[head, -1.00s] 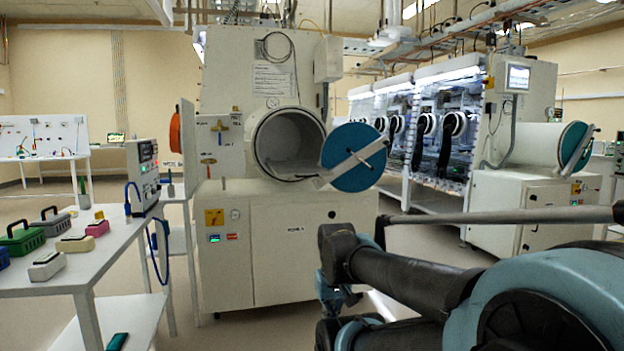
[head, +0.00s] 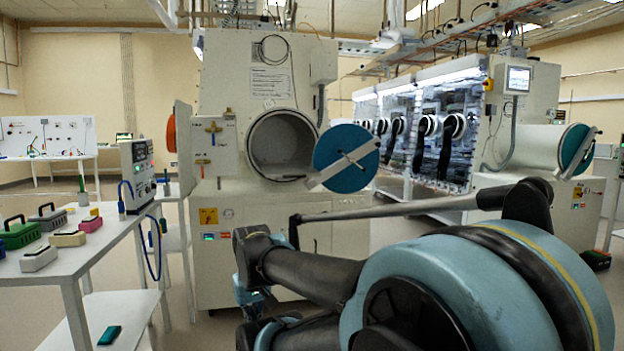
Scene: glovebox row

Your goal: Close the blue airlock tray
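The blue round airlock front (head: 346,158) stands open at the right of the round airlock mouth (head: 282,146). It has a pale bar handle across its face. A pale bracket joins its lower left side to the rim of the mouth. The mouth is uncovered and its inside looks empty, with a pale floor. No separate blue tray shows. My arm (head: 430,285) crosses the lower right in front of the white cabinet. I cannot make out my gripper's fingers; they are hidden or out of the picture.
A white table (head: 90,258) at the left holds several small boxes and an instrument (head: 138,170). A second airlock with a teal front (head: 574,150) stands at the right, by a lit glovebox row (head: 425,125). Floor shows between the table and the cabinet (head: 210,250).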

